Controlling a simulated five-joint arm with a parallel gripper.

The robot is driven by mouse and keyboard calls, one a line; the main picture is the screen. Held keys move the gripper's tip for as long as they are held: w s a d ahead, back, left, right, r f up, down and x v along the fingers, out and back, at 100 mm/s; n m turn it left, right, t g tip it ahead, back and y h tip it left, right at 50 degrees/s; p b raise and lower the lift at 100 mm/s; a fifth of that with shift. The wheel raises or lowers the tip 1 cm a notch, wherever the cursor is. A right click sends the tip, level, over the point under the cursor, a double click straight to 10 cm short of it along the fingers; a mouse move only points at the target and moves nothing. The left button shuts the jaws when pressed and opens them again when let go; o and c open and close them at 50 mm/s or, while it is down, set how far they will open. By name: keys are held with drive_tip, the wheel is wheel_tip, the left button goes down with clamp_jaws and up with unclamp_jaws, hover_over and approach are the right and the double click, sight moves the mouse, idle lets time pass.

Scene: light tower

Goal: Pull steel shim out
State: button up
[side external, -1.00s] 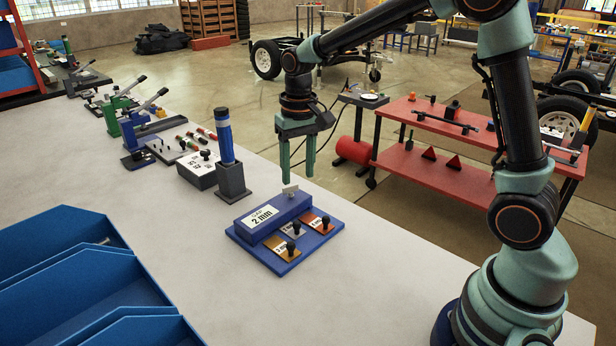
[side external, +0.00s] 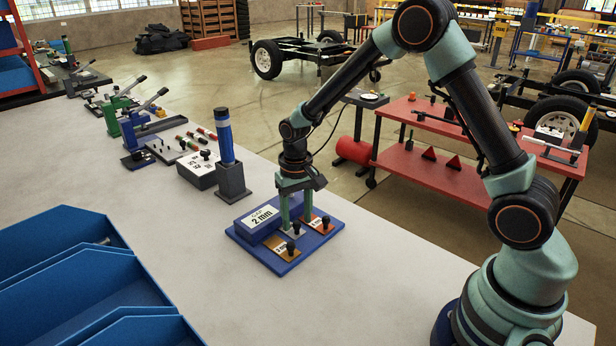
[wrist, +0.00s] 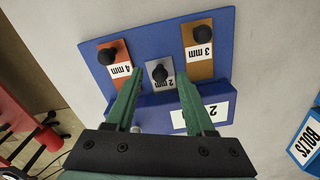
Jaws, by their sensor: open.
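The blue block (side external: 262,218) labelled 2 mm stands at the rear of the base. My gripper (side external: 296,220) is open and low over the base, pointing down. In the wrist view its fingers (wrist: 160,80) sit on either side of the grey shim's knob, apart from it. In the side view the fingers partly hide the block.
A blue post on a dark stand (side external: 229,165) and a grey labelled box (side external: 200,172) stand behind the base. Blue bins (side external: 85,285) are at the left. The white table is clear around the base.

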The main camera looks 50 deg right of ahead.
drive_tip(key=shift+f, duration=0.3)
clamp_jaws()
idle(1.3)
